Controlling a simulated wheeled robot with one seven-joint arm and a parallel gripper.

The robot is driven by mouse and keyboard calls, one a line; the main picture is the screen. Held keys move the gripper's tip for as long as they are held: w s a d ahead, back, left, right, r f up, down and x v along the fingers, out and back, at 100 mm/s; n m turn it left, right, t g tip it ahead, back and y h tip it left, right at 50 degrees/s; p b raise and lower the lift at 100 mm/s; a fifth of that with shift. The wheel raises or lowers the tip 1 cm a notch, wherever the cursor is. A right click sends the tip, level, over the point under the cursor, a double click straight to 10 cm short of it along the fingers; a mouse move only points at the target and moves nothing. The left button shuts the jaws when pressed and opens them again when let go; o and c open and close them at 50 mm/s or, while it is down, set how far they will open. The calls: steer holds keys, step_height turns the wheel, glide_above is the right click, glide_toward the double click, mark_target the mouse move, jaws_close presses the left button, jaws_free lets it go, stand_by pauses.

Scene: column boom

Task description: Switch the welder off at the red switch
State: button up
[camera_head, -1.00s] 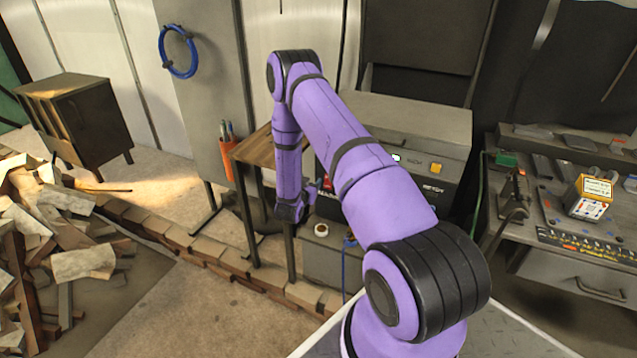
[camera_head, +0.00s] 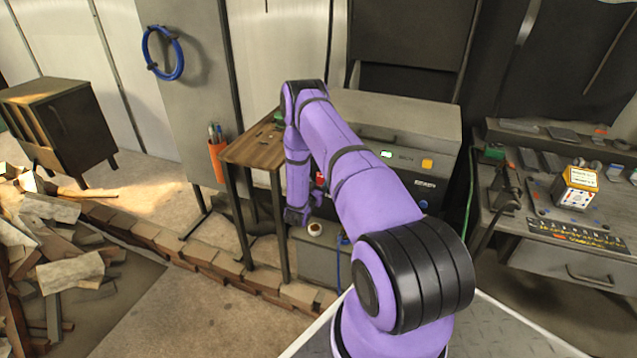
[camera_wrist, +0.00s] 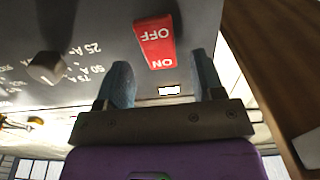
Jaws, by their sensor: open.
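The welder (camera_head: 405,118) is a grey box behind my arm in the head view, with a green-lit indicator (camera_head: 386,154) on its dark front. A small part of the red switch shows beside my arm in the head view. In the wrist view the red switch (camera_wrist: 154,42) is a rectangle with OFF and ON lettering upside down, ON nearer my gripper. My gripper (camera_wrist: 164,82) is open and empty, its two fingers apart below the switch in that picture. I cannot tell whether a finger touches the panel, nor which side of the switch is pressed in.
A grey knob (camera_wrist: 45,68) with ampere marks sits left of the switch in the wrist view. A wooden-topped table (camera_head: 254,148) stands close left of my arm. A workbench (camera_head: 575,240) with a small boxed device (camera_head: 576,188) is at right. Bricks and wood lie at left.

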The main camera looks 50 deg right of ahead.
steer(key=shift+x, duration=1.1)
steer(key=c, duration=0.9)
steer(key=shift+a+f+t+h, duration=0.15)
steer(key=shift+f+t+h, duration=0.1)
steer(key=shift+t+h, duration=0.25)
steer(key=shift+c, duration=0.2)
steer(key=shift+f+t+h, duration=0.2)
steer(key=shift+t+h, duration=0.1)
steer(key=shift+h, duration=1.2)
steer(key=o, duration=0.9)
steer(key=shift+o, duration=0.2)
